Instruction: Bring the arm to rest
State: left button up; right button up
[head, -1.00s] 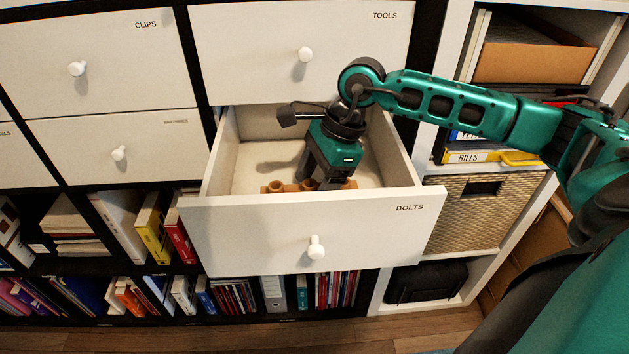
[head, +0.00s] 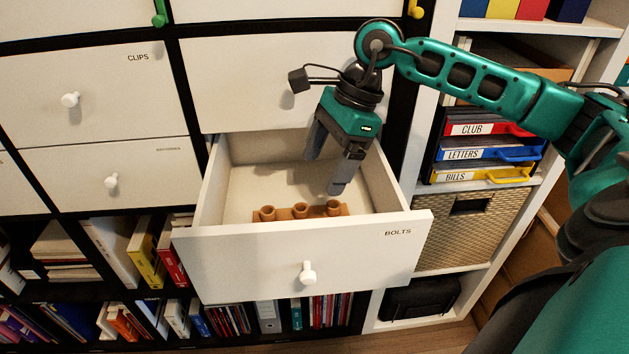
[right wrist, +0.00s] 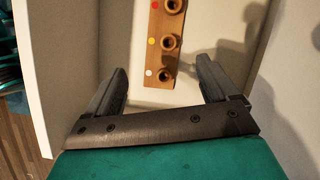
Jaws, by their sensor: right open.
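My right gripper (head: 327,172) is open and empty. In the head view it hangs over the open drawer marked BOLTS (head: 290,262), with its fingers pointing down. A wooden block with several round cups (head: 299,212) lies in the drawer near its front panel. The gripper is above and apart from the block. In the right wrist view the block (right wrist: 157,55) shows beyond the spread fingers (right wrist: 165,85), with red, yellow and white dots beside its cups. My left gripper is not in view.
The closed TOOLS drawer (head: 235,80) is just behind the gripper. Closed CLIPS (head: 100,90) and lower left (head: 110,177) drawers stand at the left. A wicker basket (head: 465,230) and coloured letter trays (head: 480,152) fill the right shelves. Books line the shelves below.

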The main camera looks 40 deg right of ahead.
jog(key=shift+v, duration=1.05)
